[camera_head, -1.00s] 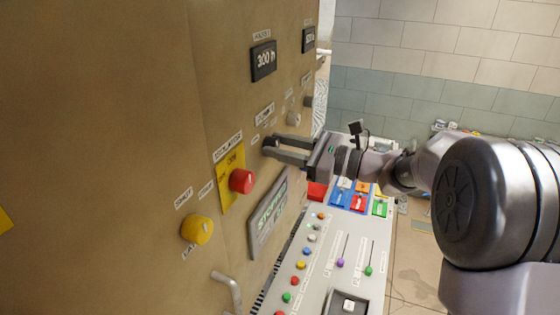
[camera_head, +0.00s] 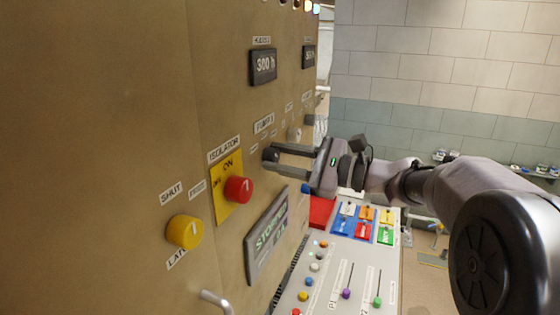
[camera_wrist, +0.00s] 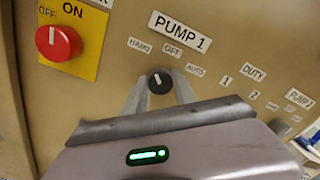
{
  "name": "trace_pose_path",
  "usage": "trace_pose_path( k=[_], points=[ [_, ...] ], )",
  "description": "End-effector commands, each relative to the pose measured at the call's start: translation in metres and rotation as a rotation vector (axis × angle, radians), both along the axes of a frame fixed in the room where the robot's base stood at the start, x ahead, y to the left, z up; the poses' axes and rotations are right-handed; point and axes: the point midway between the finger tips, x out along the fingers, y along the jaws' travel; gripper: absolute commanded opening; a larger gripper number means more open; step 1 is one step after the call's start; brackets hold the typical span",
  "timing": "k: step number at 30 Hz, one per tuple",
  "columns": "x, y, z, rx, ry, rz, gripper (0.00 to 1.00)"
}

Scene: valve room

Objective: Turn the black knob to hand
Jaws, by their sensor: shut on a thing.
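The black knob (camera_wrist: 160,82) is on the tan panel below the PUMP 1 label (camera_wrist: 180,31). Around it are the labels HAND (camera_wrist: 139,45), OFF (camera_wrist: 172,50) and AUTO (camera_wrist: 195,69). Its white mark points roughly up in the wrist view, towards the gap between HAND and OFF; I cannot tell its exact setting. My gripper (camera_wrist: 159,92) is shut on the knob, one finger on each side. In the head view my gripper (camera_head: 275,154) reaches the panel from the right, and the fingers partly hide the black knob (camera_head: 269,155).
A red isolator knob (camera_head: 238,190) on a yellow plate and a yellow knob (camera_head: 185,232) lie left of my gripper. A display (camera_head: 266,238) and a sloping console (camera_head: 330,270) with buttons and sliders are below. A pale knob (camera_head: 295,134) is beyond my gripper.

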Motion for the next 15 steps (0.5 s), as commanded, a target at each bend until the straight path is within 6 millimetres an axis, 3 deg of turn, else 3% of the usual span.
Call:
trace_pose_path(
  k=[7,8,9,11,15],
  points=[
    [0.0001,-0.0002,0.0005,-0.001,-0.002,0.000,0.00],
    [0.0001,-0.0002,0.0005,-0.001,-0.002,0.000,0.36],
    [0.0001,-0.0002,0.0005,0.000,-0.002,-0.001,0.44],
    [0.0001,-0.0002,0.0004,0.000,-0.002,-0.001,0.54],
    [0.0001,-0.0001,0.0002,0.000,-0.001,0.000,0.54]
  ],
)
